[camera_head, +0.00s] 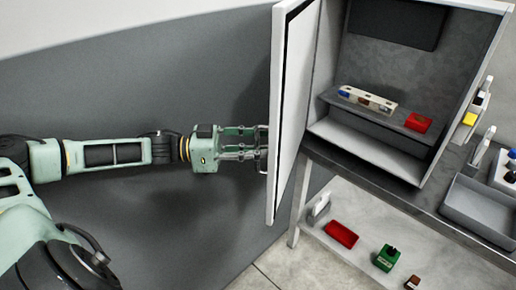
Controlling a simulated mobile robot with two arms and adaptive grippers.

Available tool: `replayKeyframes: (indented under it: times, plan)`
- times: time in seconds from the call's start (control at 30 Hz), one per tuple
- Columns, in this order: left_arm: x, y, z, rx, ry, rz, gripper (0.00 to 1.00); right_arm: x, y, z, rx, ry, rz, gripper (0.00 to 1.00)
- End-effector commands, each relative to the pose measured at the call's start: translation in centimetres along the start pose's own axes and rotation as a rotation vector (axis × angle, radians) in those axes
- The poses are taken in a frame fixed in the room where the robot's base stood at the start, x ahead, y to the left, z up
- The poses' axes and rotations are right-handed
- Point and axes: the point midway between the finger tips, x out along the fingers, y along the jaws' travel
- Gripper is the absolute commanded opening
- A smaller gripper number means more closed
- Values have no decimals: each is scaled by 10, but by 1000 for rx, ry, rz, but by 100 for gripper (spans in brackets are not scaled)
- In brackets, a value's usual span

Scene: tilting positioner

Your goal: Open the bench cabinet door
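The bench cabinet (426,160) stands at the upper right on the bench. Its white door (287,120) stands swung wide open to the left, seen nearly edge-on. My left gripper (262,145) reaches in from the left with its fingertips at the door's outer left side. The fingers appear spread apart, with the upper and lower finger separate. Whether they touch the door is unclear. My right gripper is not in view.
Inside the cabinet, a shelf holds a pale block (367,99) and a red box (418,122). A grey tray (480,212) sits on the bench at right. The lower shelf holds a red item (341,234) and a green item (387,258).

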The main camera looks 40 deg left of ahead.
Motion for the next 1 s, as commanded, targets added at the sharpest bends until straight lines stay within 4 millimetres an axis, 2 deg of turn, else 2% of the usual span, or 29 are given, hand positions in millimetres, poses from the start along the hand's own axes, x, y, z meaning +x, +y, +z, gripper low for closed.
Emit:
replayKeyframes:
  times: [0.3,0.5,0.63,0.9,1.0]
  plan:
    - [0,0,-56,5,-1,0,29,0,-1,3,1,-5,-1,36]
    - [0,1,-86,2,0,1,29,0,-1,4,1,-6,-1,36]
    - [0,1,-95,-1,0,1,29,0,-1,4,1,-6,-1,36]
    - [0,1,-96,-2,0,1,29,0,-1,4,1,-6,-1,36]
    - [0,0,-97,-1,1,0,21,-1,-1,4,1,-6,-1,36]
